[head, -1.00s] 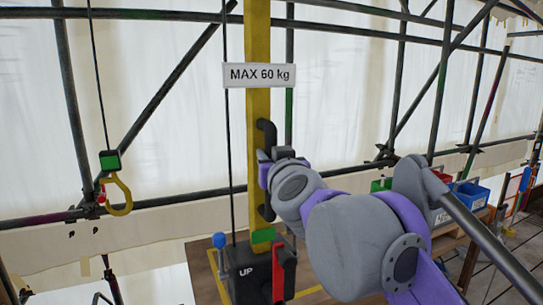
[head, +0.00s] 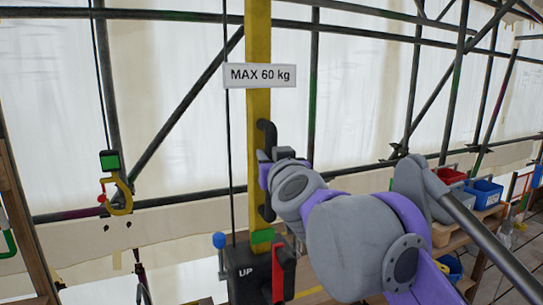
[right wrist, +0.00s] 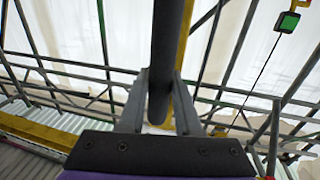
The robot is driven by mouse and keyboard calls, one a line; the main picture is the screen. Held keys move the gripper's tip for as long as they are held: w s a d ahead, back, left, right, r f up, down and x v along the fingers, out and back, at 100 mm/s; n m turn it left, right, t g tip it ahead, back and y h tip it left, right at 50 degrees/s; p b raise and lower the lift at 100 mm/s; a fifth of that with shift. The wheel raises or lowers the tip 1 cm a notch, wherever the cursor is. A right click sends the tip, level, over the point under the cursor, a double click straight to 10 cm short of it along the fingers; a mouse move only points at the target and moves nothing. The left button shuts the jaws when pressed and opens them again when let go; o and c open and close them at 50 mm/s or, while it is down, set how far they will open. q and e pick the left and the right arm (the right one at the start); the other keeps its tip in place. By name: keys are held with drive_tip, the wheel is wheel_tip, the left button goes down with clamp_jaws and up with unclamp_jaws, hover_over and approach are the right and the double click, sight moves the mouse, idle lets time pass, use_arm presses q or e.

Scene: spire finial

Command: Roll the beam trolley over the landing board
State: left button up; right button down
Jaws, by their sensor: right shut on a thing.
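A yellow post (head: 258,120) stands upright in the middle of the head view, with a "MAX 60 kg" sign (head: 260,75) across it. A dark vertical handle (head: 267,135) is fixed to its right side. My right gripper (head: 270,160) is shut on this handle; in the right wrist view the fingers (right wrist: 160,110) close around a dark bar (right wrist: 168,50). A yellow hook (head: 121,195) with a green block hangs on a cable at the left. The trolley's top and the beam are out of view. I cannot make out the landing board clearly. My left gripper is not in view.
A dark control box (head: 248,268) marked "UP", with a blue-knobbed lever and a red lever (head: 278,275), sits at the post's foot. Scaffold tubes and white sheeting close off the back. Blue bins (head: 485,192) stand at the right. A wooden upright (head: 22,225) stands at the left edge.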

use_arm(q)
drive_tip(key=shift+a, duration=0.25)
use_arm(e)
drive_tip(key=shift+a, duration=0.15)
drive_tip(key=c, duration=0.9)
unclamp_jaws()
drive_tip(key=shift+c, duration=0.2)
drive_tip(key=o, duration=0.3)
drive_tip(key=shift+s+a, duration=0.1)
drive_tip(key=shift+a, duration=0.1)
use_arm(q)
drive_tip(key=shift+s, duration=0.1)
use_arm(e)
drive_tip(key=shift+o, duration=0.2)
drive_tip(key=shift+d, duration=0.1)
